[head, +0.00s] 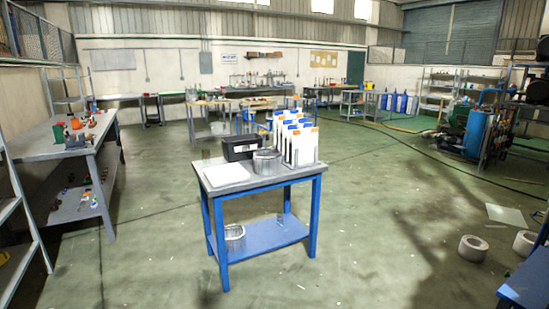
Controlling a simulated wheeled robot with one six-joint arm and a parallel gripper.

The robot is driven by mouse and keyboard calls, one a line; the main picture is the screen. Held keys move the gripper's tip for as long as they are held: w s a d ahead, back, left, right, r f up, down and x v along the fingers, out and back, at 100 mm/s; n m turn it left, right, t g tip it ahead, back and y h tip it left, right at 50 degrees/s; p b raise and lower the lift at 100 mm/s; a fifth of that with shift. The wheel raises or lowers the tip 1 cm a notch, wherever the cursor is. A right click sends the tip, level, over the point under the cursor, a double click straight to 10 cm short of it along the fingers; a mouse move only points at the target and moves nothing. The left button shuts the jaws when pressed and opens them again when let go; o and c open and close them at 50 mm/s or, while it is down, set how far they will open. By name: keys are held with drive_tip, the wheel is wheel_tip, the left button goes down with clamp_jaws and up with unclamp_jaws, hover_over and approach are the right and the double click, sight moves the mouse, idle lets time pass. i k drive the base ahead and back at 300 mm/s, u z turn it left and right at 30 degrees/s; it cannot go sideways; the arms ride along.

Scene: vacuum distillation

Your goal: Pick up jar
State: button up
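A table with blue legs and a grey top (240,184) stands in the middle of the head view. A grey, ribbed, round container (267,163), which may be the jar, sits on its top near the middle. A similar round container (235,238) stands on the table's blue lower shelf (275,234), at the left. I cannot tell for sure which one is the jar. My gripper is not in view.
On the tabletop, a black box (240,147), a white sheet (226,173) and a rack of white folders (301,144) surround the container. A grey workbench (95,147) stands at the left. The green floor (400,210) is open right of the table.

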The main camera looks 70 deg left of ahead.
sight(206, 153)
drive_tip(key=u, duration=3.4)
drive_tip(key=i, duration=4.85)
drive_tip(key=z, duration=1.45)
